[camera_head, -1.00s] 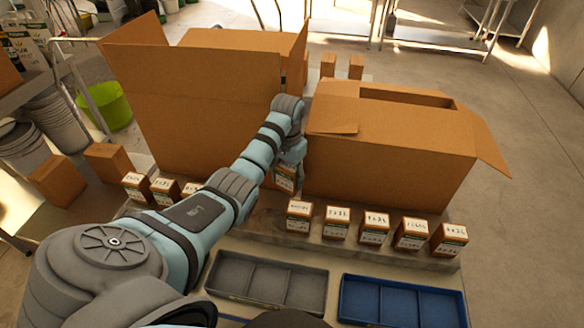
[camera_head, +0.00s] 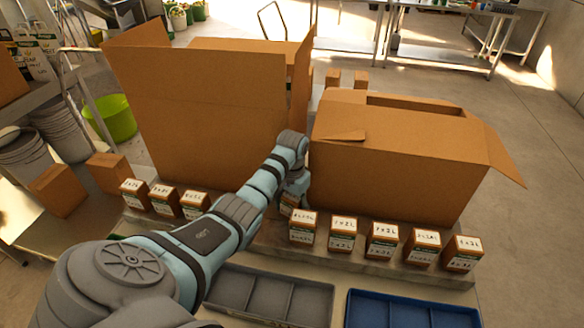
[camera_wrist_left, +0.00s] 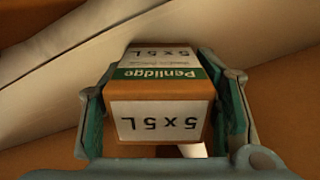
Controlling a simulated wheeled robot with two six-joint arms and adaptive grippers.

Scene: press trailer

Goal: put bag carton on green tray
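My left gripper (camera_head: 292,197) is shut on a small brown carton (camera_head: 289,206), in front of the gap between two large boxes. In the left wrist view the finger pads lie along both sides of this carton (camera_wrist_left: 158,118). Its green-and-white label reads "Penlidge" and "5 x 5L", upside down. Similar labelled cartons stand in a row on a ledge, some left of my arm (camera_head: 164,199) and several to the right (camera_head: 382,241). I cannot tell which kind each is. No green tray shows. My right gripper is not in view.
A grey divided tray (camera_head: 268,296) and a blue divided tray (camera_head: 410,309) lie in front of the ledge. A tall open box (camera_head: 215,115) and a lower open box (camera_head: 395,155) stand behind the row. A green bucket (camera_head: 110,118) is at the back left.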

